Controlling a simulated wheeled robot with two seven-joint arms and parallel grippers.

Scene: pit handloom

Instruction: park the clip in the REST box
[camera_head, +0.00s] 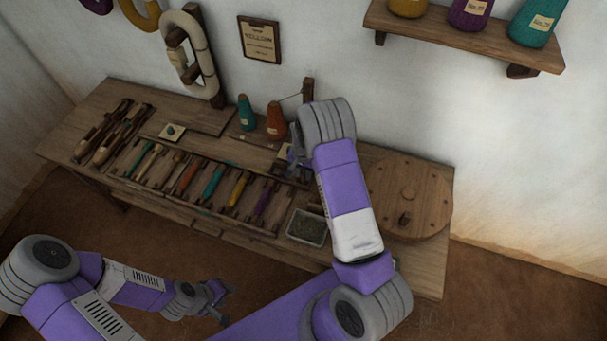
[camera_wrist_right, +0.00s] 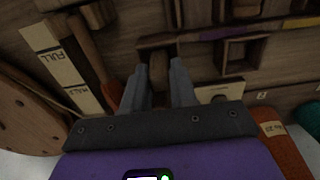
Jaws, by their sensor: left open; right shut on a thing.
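My right gripper (camera_wrist_right: 158,72) is shut on a small brown wooden piece (camera_wrist_right: 160,68), probably the clip, which shows between its fingers above the wooden bench. In the head view this gripper (camera_head: 297,158) is at the back right of the bench, partly hidden by its own arm. A small square open-topped wooden box (camera_wrist_right: 236,54) lies just right of the fingers in the right wrist view. No REST lettering is readable, so I cannot tell whether it is the REST box. My left gripper (camera_head: 222,300) is open and empty in front of the bench, low over the floor.
A rack of colored bobbins (camera_head: 187,176) fills the bench's middle. An orange cone (camera_head: 276,120) and teal cone (camera_head: 245,112) stand behind it. A grey tray (camera_head: 307,227) and round wooden disc (camera_head: 410,196) are right. Cards marked FULL (camera_wrist_right: 52,66) and HALF (camera_wrist_right: 86,100) lie beside the gripper.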

